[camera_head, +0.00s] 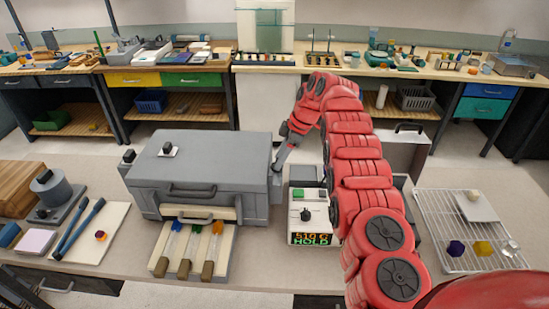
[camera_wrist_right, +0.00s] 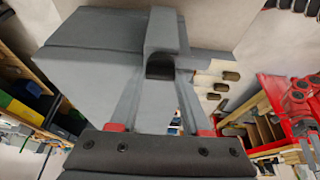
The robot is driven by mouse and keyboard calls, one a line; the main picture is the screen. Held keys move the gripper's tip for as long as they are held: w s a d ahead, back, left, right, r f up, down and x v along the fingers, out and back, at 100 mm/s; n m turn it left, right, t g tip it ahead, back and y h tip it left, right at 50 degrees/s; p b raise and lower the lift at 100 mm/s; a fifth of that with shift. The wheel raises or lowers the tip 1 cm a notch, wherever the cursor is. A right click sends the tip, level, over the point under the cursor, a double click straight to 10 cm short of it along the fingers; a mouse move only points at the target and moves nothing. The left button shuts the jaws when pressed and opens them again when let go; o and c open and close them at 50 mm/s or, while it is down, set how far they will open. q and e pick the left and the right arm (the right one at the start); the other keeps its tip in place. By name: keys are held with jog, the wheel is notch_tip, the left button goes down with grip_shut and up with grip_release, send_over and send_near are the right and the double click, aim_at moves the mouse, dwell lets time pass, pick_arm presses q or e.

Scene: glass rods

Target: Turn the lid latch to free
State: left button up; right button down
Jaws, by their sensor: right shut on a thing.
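The grey box (camera_head: 200,165) stands left of centre on the bench with its lid down. My right gripper (camera_head: 278,166) reaches down to the box's right side, where the box and arm partly hide the contact. In the right wrist view, its two fingers (camera_wrist_right: 160,78) are shut on a dark latch knob (camera_wrist_right: 160,66) under a grey bracket on the box. The knob's turn angle cannot be told.
A tray (camera_head: 226,252) with several rods lies before the box. A control unit (camera_head: 308,220) reading HOLD stands to its right, close to my right arm. A wire rack (camera_head: 440,235) is at the far right. A white board (camera_head: 112,222) with blue tools lies left.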

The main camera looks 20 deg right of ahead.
dwell(0.3)
jog(key=shift+c, duration=1.8)
grip_release()
